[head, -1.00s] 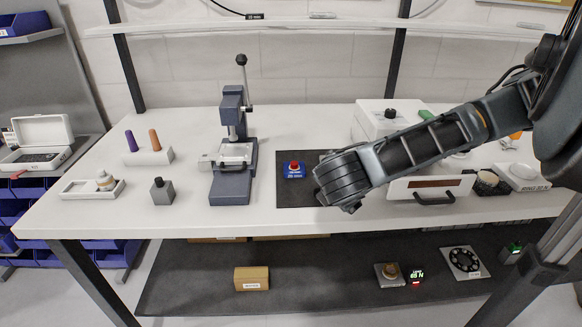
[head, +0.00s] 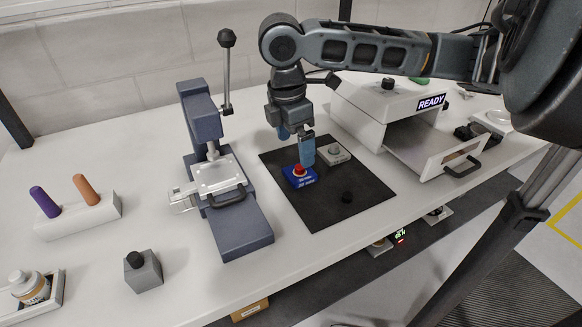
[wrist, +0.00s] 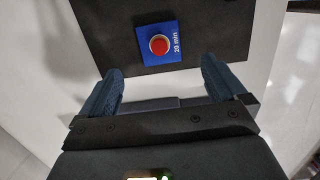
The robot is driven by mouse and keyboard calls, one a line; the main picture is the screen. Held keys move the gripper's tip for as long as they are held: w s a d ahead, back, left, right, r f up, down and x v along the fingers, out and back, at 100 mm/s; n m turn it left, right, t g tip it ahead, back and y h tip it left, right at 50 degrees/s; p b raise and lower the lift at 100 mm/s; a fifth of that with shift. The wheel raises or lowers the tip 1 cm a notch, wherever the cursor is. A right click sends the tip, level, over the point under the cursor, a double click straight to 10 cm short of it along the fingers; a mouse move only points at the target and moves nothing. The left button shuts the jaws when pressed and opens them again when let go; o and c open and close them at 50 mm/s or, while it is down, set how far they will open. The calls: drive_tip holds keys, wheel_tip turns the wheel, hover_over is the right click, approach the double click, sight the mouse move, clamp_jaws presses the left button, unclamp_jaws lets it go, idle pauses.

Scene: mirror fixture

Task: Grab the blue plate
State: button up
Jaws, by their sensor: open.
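The blue plate (head: 301,184) carries a red knob (head: 299,169) and lies on the dark mat. In the wrist view the plate (wrist: 146,57) sits just ahead of the fingers, with "20 min" printed on its right side. My gripper (head: 295,147) points down over the plate, its fingers spread. In the wrist view my gripper (wrist: 162,66) is open and empty, the plate lined up between the fingertips but beyond them. One finger overlaps the plate's back edge in the head view; I cannot tell whether it touches.
A blue press (head: 240,228) with a tall lever stands left. A white "READY" machine (head: 367,113) with an open drawer stands right.

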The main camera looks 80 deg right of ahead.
sight(299, 167)
drive_tip(key=shift+d+f, duration=0.1)
drive_tip(key=shift+f, duration=0.5)
drive_tip(key=f, duration=0.4)
drive_tip(key=s+f, duration=0.1)
drive_tip(key=f, duration=0.1)
drive_tip(key=shift+d+f+b, duration=0.2)
drive_tip(key=shift+d+b, duration=0.1)
drive_tip(key=shift+b, duration=0.1)
drive_tip(key=shift+c, duration=0.2)
drive_tip(key=c, duration=1.2)
